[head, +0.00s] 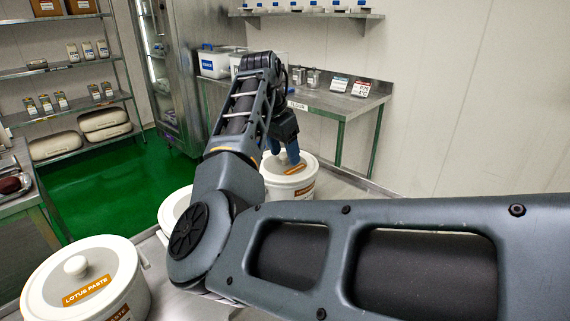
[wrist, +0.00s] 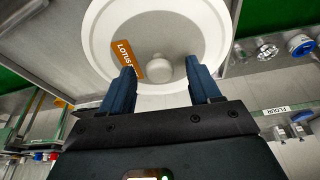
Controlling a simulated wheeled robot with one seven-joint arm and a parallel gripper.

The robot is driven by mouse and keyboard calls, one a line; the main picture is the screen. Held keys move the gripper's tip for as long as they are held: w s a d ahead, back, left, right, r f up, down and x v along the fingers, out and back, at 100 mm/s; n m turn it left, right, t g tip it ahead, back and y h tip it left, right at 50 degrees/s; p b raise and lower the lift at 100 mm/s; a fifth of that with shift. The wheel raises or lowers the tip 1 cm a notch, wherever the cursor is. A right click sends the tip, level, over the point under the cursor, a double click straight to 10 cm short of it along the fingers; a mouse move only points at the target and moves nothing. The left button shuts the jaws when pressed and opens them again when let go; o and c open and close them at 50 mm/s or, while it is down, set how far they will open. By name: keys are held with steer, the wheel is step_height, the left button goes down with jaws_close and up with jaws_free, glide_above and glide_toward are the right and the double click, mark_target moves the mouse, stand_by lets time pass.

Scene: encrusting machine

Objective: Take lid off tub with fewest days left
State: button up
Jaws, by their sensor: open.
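Three white tubs with lids stand on a steel surface. The front left tub (head: 88,285) has a round knob and an orange "LOTUS PASTE" label on its lid. The middle tub (head: 174,209) is mostly hidden behind my arm. The back tub (head: 290,189) has my gripper (head: 288,152) over its lid. In the wrist view my gripper (wrist: 162,77) is open, its blue fingers on either side of the lid's knob (wrist: 166,68). That lid (wrist: 200,28) carries an orange label starting "LOTUS". Whether the fingers touch the knob cannot be told. No days-left figures are readable.
A steel table (head: 320,103) behind holds white bins (head: 214,62), canisters and small signs. A wire shelf (head: 70,65) with packages stands at the left, beside a tall steel cabinet (head: 170,75). The green floor (head: 100,185) between is clear.

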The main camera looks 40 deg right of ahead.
steer(key=shift+c, duration=0.4)
steer(key=c, duration=1)
steer(key=shift+c, duration=0.2)
steer(key=shift+r, duration=0.1)
